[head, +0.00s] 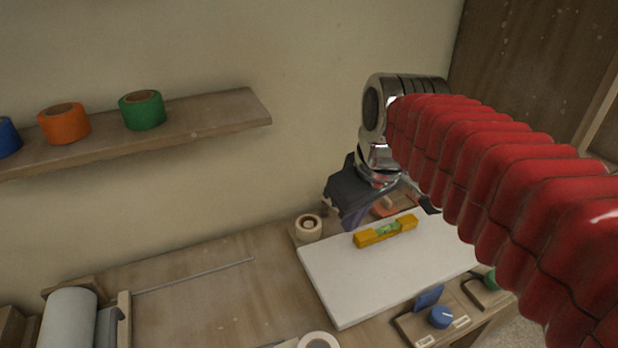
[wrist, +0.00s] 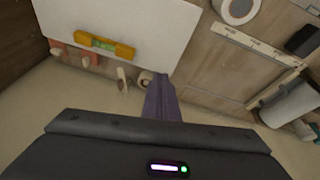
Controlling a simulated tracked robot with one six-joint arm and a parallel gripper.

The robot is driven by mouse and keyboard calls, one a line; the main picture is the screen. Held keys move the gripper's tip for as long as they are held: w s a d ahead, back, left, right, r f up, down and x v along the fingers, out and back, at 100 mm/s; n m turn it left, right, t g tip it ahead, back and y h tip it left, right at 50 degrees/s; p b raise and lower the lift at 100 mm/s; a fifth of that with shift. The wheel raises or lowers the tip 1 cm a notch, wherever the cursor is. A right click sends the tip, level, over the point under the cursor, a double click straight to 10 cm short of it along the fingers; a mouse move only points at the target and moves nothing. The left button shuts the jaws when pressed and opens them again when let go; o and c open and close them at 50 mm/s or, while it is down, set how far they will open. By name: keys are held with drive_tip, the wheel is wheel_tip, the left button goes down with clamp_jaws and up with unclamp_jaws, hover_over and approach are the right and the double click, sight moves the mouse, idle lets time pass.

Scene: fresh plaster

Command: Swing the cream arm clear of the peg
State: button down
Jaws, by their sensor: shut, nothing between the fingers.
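My gripper (head: 350,212) is shut and empty, hanging dark and narrow over the back of the bench, left of the yellow level. In the wrist view my gripper (wrist: 162,92) points at the edge of the white board. A small cream upright piece (wrist: 123,80), probably the cream arm, stands just left of the fingers there, apart from them. A salmon-orange block (wrist: 89,55) lies further left; in the head view an orange piece (head: 387,206) shows partly behind my wrist. I cannot make out the peg for certain.
A white board (head: 340,290) carries a yellow level (head: 385,231). A cream roll (head: 308,226) stands at its back-left corner, close to my fingers. A blue-knobbed panel (head: 430,325) is at the front. A shelf (head: 210,115) with tape rolls hangs left. The bench's left middle is mostly clear.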

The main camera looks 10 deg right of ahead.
drive_tip(key=s+f+m+t, duration=0.1)
drive_tip(key=s+f+m, duration=0.3)
drive_tip(key=s+f, duration=0.2)
drive_tip(key=shift+s+a+f+t, duration=0.3)
drive_tip(key=shift+s+a+f, duration=0.05)
drive_tip(key=shift+s, duration=0.8)
